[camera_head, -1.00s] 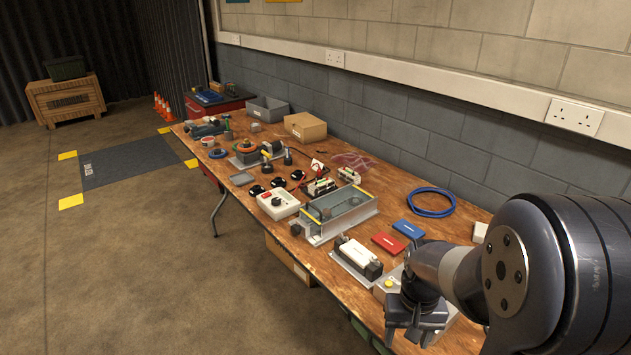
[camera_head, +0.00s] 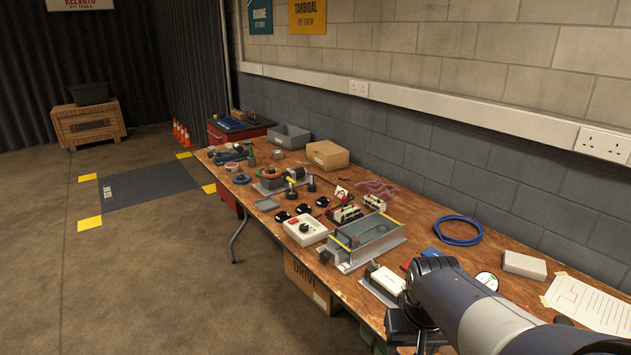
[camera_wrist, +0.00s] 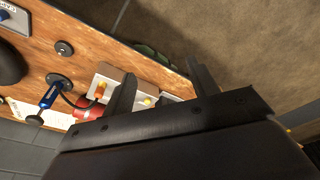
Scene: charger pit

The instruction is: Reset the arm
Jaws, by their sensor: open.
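My arm reaches in from the lower right of the head view, over the near end of the wooden workbench (camera_head: 290,268). Its far end hides part of the bench there. In the wrist view my gripper (camera_wrist: 160,80) is open, with its two fingers apart and nothing between them. Below the fingers lie the bench edge and a pale plate with yellow knobs (camera_wrist: 148,101). A blue-handled tool (camera_wrist: 48,97) and a red object (camera_wrist: 88,112) lie to the left in that view.
A grey metal tray (camera_head: 365,241), a white control box (camera_head: 305,230), a white module (camera_head: 388,279), a blue cable coil (camera_head: 458,231) and a white block (camera_head: 524,265) sit on the bench. A paper sheet (camera_head: 590,304) lies at right. The floor at left is open.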

